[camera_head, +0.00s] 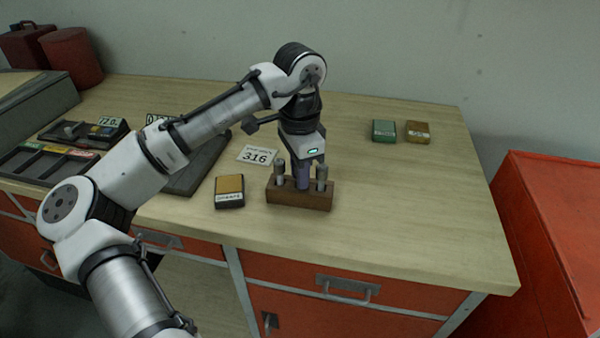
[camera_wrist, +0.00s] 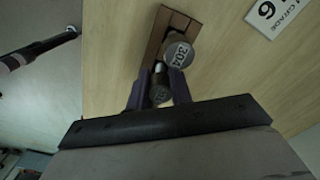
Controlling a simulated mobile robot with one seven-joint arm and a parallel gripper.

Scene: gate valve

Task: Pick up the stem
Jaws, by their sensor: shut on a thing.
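A wooden block (camera_head: 300,200) stands near the front of the bench and holds upright metal stems. One stem (camera_head: 279,172) stands at its left and another stem (camera_head: 321,179) at its right. My gripper (camera_head: 302,178) points down over the middle of the block, between these two. In the wrist view, my gripper (camera_wrist: 159,92) has its purple fingers on both sides of a dark-topped stem (camera_wrist: 160,86) and is shut on it. Next to it a stem with a pale numbered top (camera_wrist: 178,54) stands in the block (camera_wrist: 166,27). The held stem's lower part is hidden.
A card reading 316 (camera_head: 257,156) lies behind the block. A yellow-topped box (camera_head: 229,191) is to its left. A green box (camera_head: 384,131) and a brown box (camera_head: 417,132) stand back right. Trays and displays fill the left. The bench's right side is clear.

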